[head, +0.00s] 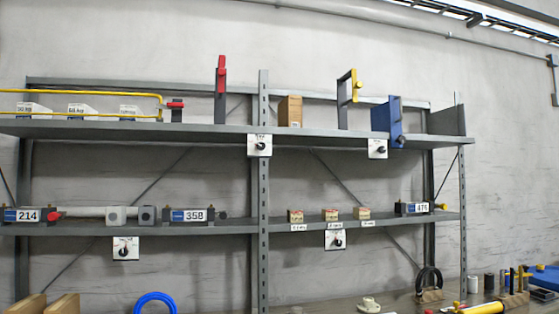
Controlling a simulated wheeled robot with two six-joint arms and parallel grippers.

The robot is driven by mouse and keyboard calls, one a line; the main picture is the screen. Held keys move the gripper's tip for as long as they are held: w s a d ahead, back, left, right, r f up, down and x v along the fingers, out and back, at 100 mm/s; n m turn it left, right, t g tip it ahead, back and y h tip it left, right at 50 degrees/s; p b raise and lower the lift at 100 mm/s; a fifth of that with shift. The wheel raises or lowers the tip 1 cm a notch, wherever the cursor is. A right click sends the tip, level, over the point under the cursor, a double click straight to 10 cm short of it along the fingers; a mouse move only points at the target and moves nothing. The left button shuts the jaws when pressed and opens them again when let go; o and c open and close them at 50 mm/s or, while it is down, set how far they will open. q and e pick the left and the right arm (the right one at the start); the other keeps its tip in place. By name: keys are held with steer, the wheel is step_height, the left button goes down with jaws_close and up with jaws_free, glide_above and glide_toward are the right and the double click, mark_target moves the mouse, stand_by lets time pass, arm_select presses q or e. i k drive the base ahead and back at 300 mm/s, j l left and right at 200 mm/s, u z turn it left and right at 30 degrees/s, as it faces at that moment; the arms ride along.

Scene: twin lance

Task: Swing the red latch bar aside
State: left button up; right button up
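Two red parts show on the upper shelf, and I cannot tell for sure which is the latch bar. One is a short upright red bar (221,75) at the top of a dark post, left of the middle rack upright. The other is a small red piece (176,104) on a dark block, beside the end of a long yellow rail (90,92). The rail runs in front of several white labelled boxes (82,109). Neither of my grippers is in view.
The grey rack has an upper shelf (200,131) and a lower shelf (390,221). A yellow-topped post (355,85) and a blue block (387,120) stand right of a cardboard box (290,111). Labelled cylinders and small boxes sit on the lower shelf. Tools lie at bottom right.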

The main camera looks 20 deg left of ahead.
mark_target(221, 71)
steer(key=i+j, duration=0.15)
steer(key=i, duration=0.9)
